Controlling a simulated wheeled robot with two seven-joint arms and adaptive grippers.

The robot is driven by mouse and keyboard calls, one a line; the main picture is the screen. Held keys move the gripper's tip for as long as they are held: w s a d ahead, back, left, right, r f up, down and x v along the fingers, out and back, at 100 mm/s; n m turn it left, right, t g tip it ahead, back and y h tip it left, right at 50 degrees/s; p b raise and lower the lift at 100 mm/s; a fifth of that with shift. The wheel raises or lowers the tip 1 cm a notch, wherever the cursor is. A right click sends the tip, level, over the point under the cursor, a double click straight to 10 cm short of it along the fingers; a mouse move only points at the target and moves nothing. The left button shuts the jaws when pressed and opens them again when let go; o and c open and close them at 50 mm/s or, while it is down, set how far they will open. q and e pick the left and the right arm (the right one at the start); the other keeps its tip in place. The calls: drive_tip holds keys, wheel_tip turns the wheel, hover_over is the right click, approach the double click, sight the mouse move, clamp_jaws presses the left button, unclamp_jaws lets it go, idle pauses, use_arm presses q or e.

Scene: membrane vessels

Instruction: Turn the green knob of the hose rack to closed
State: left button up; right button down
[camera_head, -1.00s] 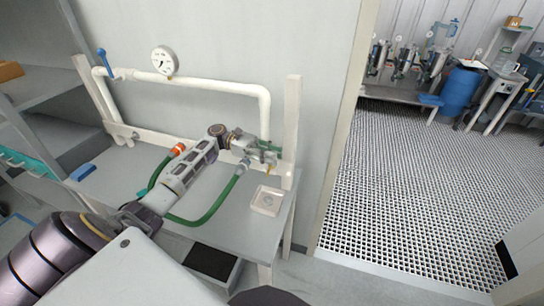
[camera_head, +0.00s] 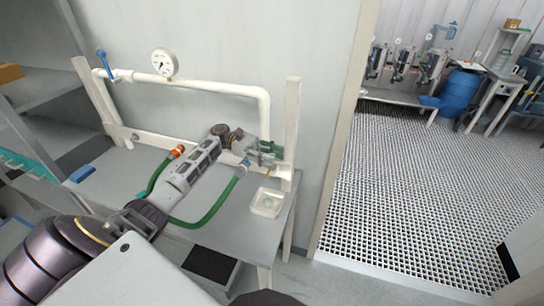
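The hose rack is a white pipe frame (camera_head: 210,87) on the bench, with a green hose (camera_head: 210,210) in front. A green part, which looks like the knob (camera_head: 276,150), shows at the right end of the lower rail, below the pipe's right bend. My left arm reaches in from the lower left, across the bench. Its gripper (camera_head: 262,156) is at the green part, overlapping its left side in view. The fingers are small and partly hidden, so I cannot tell whether they touch it or how wide they are. My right gripper is not in view.
A round gauge (camera_head: 165,63) and a blue lever (camera_head: 105,62) sit on the pipe. Shelves stand at the left. A doorway to a grated floor (camera_head: 410,190) opens at the right.

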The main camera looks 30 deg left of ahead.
use_arm(q)
drive_tip(key=shift+a, duration=0.15)
drive_tip(key=shift+a, duration=5.6)
drive_tip(key=shift+s+a, duration=0.1)
drive_tip(key=shift+a, duration=0.2)
drive_tip(key=shift+s, duration=0.15)
